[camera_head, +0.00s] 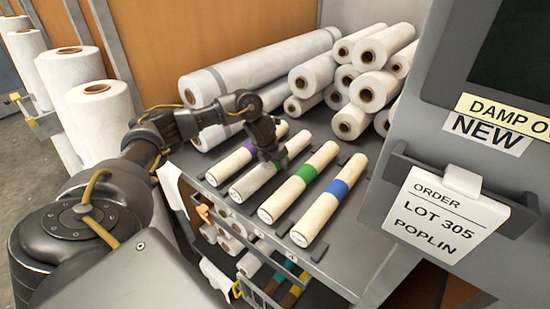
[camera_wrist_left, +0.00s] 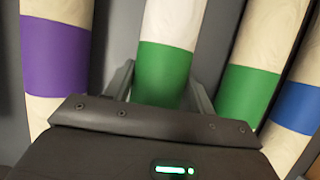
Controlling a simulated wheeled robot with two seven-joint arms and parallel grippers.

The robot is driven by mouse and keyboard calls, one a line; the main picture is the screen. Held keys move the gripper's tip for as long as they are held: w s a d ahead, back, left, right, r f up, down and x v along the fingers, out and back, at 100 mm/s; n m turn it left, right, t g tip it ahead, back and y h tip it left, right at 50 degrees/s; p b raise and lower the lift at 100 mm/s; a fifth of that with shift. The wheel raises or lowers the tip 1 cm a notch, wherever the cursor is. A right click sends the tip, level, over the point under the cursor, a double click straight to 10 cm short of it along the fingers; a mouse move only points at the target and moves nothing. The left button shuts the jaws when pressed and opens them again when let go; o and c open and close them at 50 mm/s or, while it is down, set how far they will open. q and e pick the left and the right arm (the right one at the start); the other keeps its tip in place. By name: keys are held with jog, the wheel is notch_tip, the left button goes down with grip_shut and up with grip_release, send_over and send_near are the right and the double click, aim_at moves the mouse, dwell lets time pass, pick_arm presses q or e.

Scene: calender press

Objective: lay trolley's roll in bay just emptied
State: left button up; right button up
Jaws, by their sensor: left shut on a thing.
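My left gripper (camera_head: 270,155) reaches over the rack (camera_head: 345,225) and is shut on a pale roll with a green band (camera_head: 257,178). In the left wrist view the jaws straddle this roll's green band (camera_wrist_left: 160,75). The roll lies in line between a purple-banded roll (camera_head: 225,165) on its left and another green-banded roll (camera_head: 300,182) on its right. A blue-banded roll (camera_head: 330,198) is at the right end. I cannot tell whether the held roll touches the rack. My right gripper is out of view.
White rolls (camera_head: 365,90) are stacked behind the rack. Tall white rolls (camera_head: 100,115) stand at the left. Below the rack are more rolls, some with coloured bands (camera_head: 270,285). A grey panel with a "LOT 305 POPLIN" order card (camera_head: 445,215) closes off the right.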

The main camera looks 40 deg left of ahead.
pick_arm(q)
jog(key=shift+s, duration=0.1)
jog(key=o, duration=1.3)
jog(key=shift+f, duration=0.1)
jog(key=shift+c, duration=0.2)
jog(key=b+v, duration=0.1)
jog(key=v, duration=0.3)
jog(key=p+v, duration=0.1)
jog(key=v, duration=0.6)
jog(key=shift+d, duration=0.1)
jog(key=shift+s+r, duration=0.15)
jog(key=shift+r, duration=0.4)
jog(key=shift+r, duration=0.1)
